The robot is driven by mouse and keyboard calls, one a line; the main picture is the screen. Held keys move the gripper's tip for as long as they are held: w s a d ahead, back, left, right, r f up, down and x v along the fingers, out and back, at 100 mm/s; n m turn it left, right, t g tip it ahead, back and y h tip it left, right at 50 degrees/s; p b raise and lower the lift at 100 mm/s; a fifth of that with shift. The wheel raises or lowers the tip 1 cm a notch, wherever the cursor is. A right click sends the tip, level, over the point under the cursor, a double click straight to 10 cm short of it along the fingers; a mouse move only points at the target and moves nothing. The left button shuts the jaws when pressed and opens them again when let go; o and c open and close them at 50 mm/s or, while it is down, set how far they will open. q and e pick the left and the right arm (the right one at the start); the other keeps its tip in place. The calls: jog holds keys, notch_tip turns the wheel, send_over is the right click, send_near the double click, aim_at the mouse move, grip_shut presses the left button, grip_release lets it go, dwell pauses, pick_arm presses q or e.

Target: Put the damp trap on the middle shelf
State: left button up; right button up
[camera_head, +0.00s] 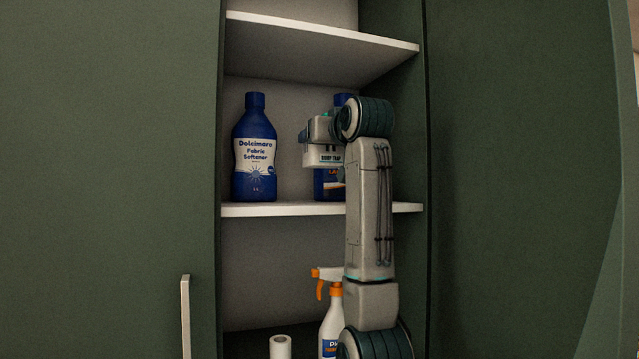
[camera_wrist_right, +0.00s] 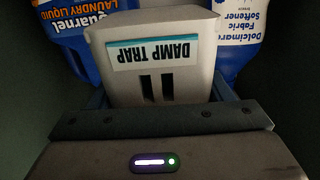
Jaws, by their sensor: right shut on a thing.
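The damp trap (camera_head: 314,157) is a small white tub with a "DAMP TRAP" label; in the right wrist view (camera_wrist_right: 196,82) its label appears upside down. My right gripper (camera_head: 320,135) is shut on it, with a finger on each side. They are above the level of the middle shelf (camera_head: 270,209), in front of the laundry liquid bottle. My forearm hides part of the shelf's right side, and whether the tub is over the board or in front of it is hard to tell. My left gripper is not in view.
A blue fabric softener bottle (camera_head: 256,150) stands left on the middle shelf. A blue laundry liquid bottle (camera_head: 320,184) stands right, partly hidden; it also shows in the wrist view (camera_wrist_right: 82,40). An upper shelf (camera_head: 320,45) is above. Below are a spray bottle (camera_head: 331,325) and white roll (camera_head: 280,348).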

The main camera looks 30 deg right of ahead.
aim_at(331, 158)
notch_tip(331, 158, down, 3)
jog(key=shift+s+f+p, duration=0.1)
jog(key=shift+s+p, duration=0.05)
jog(key=shift+p, duration=0.4)
jog(key=shift+w+d+f, duration=0.25)
jog(key=shift+w+f, duration=0.05)
jog(key=shift+f, duration=0.35)
jog(key=shift+a+f+p, duration=0.15)
jog(key=shift+f+p, duration=0.45)
jog(key=shift+f, duration=0.3)
jog(key=shift+s+f, duration=0.2)
jog(key=shift+f, duration=0.45)
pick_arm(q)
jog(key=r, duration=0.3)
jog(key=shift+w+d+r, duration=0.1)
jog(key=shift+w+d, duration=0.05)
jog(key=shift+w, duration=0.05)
pick_arm(e)
jog(key=shift+f, duration=0.15)
jog(key=o, duration=1)
jog(key=shift+a, duration=0.1)
